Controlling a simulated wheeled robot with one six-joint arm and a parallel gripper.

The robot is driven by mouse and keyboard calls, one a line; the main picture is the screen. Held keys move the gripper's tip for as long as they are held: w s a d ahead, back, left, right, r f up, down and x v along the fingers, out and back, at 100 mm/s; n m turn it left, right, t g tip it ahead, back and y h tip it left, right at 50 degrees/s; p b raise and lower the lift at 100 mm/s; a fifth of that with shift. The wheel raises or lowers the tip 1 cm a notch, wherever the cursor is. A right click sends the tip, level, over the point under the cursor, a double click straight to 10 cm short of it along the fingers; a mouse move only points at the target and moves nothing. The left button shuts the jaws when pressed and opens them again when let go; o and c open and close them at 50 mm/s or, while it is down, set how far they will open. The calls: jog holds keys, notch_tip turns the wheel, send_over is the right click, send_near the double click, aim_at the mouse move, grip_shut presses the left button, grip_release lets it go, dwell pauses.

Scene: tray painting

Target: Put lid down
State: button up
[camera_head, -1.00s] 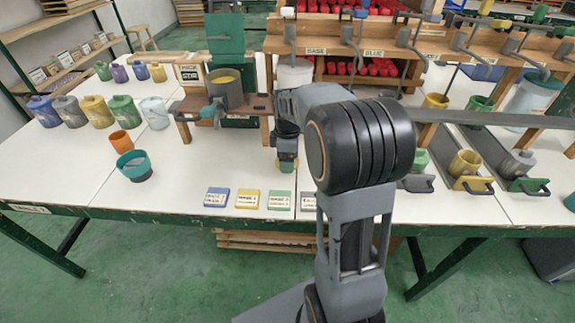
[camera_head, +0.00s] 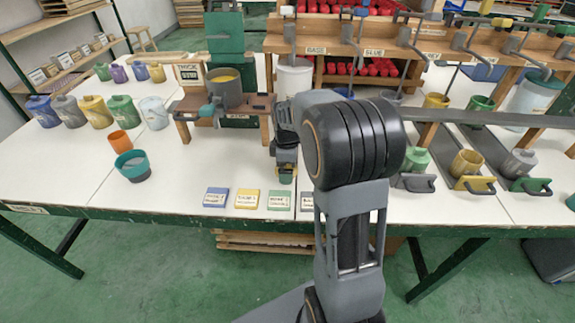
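My gripper (camera_head: 285,178) points down over the white table (camera_head: 235,150), just behind the row of cards and right of the small wooden stand. A small dark green patch shows at its tip. I cannot tell whether this is a finger or a held lid, nor whether the fingers are open or shut. No separate lid can be made out on the bare table near the gripper. My arm hides part of the table to the right.
A wooden stand (camera_head: 184,107) bears a grey pot (camera_head: 224,98) with yellow contents. Small cards (camera_head: 247,200) lie along the front edge. An orange cup (camera_head: 121,144) and a teal bowl (camera_head: 133,166) stand left, before several coloured jars (camera_head: 96,112). White table lies bare between bowl and gripper.

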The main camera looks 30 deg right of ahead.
jog(key=shift+r, duration=0.15)
notch_tip(320, 180, up, 11)
jog(key=p, duration=0.3)
jog(key=s+a+f+m+t, duration=0.1)
jog(key=s+a+m, duration=0.3)
jog(key=s+m, duration=0.2)
jog(key=s+a+f+m+t, duration=0.2)
jog(key=s+a+m, duration=0.2)
jog(key=s, duration=0.5)
jog(key=shift+s+a+f+m, duration=0.15)
jog(key=shift+s+a+m, duration=0.25)
jog(key=shift+m, duration=0.7)
notch_tip(320, 180, up, 16)
jog(key=p, duration=1.4)
jog(key=shift+s+a+f+t, duration=0.2)
jog(key=shift+a+t, duration=0.1)
